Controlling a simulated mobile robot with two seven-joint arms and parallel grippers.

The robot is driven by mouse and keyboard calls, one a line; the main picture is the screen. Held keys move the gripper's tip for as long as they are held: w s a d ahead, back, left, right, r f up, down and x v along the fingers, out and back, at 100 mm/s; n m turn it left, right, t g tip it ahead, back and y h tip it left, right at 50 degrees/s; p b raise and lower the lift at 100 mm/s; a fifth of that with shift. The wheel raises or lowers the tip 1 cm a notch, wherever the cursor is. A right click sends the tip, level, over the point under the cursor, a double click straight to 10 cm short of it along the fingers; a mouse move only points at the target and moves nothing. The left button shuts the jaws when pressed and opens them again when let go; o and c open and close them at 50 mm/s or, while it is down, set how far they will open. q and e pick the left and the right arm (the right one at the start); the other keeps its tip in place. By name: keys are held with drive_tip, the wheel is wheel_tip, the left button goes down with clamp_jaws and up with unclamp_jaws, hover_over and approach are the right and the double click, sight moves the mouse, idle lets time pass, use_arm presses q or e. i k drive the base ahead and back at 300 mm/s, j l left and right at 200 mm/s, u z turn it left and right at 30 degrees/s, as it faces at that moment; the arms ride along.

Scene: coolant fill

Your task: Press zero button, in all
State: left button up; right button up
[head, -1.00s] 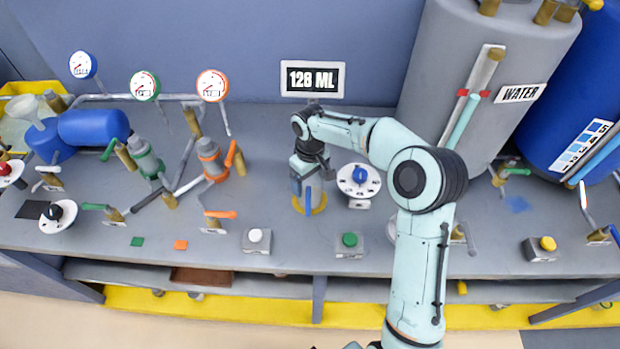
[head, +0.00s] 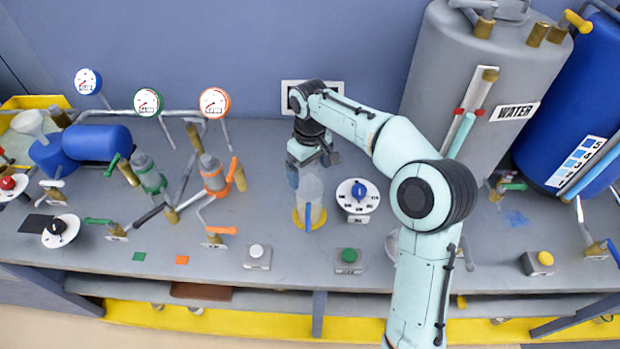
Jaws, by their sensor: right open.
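Three push buttons stand on grey boxes along the front of the bench: a white button (head: 257,251), a green button (head: 348,256) and a yellow button (head: 545,259). I cannot read which one is the zero button. My right gripper (head: 314,160) is open, above and behind a clear container (head: 311,187) on a yellow ring (head: 300,222). I cannot tell whether it touches the container. The white-framed display (head: 336,97) on the wall is mostly hidden by my right arm. My left gripper is out of view.
A dial with a blue knob (head: 358,191) stands right of the container. A grey water tank (head: 450,75) and a blue tank (head: 545,140) stand at the back right. Valves and pipes crowd the left. The bench front between the white and green buttons is clear.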

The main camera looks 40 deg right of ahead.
sight(256, 251)
drive_tip(key=k, duration=1)
